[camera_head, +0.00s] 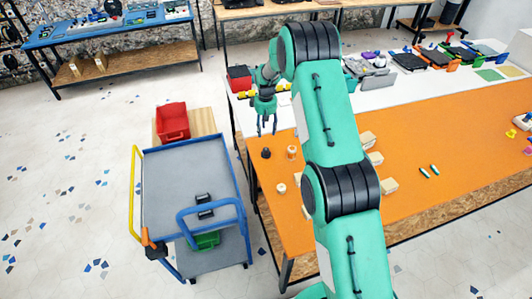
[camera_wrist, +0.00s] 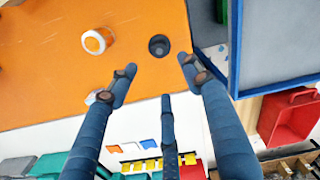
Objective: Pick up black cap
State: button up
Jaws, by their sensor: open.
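The black cap (camera_head: 266,153) is a small dark round thing on the orange tabletop (camera_head: 335,220), near its left edge in the head view. In the wrist view the black cap (camera_wrist: 159,46) appears close to the table edge, beyond and roughly between my fingertips. My gripper (camera_head: 266,126) points down above the table's left end, over the cap and slightly behind it in the head view. In the wrist view my gripper (camera_wrist: 157,67) has its blue fingers spread apart, with nothing between them. The cap looks untouched.
A white and orange round container (camera_head: 292,152) stands close to the cap; it also shows in the wrist view (camera_wrist: 97,41). Pale wooden blocks (camera_head: 368,139) lie further right. A grey cart (camera_head: 185,175) with blue rails stands beside the table's left edge, near a red bin (camera_head: 172,122).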

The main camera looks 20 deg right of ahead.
jog(key=shift+w+f, duration=0.15)
jog(key=shift+f, duration=0.45)
jog(key=shift+f, duration=0.1)
send_over(266, 149)
jog(key=shift+f, duration=4.15)
jog(key=shift+f, duration=0.1)
jog(key=shift+f+p, duration=0.4)
jog(key=shift+f, duration=2.15)
jog(key=c, duration=1.2)
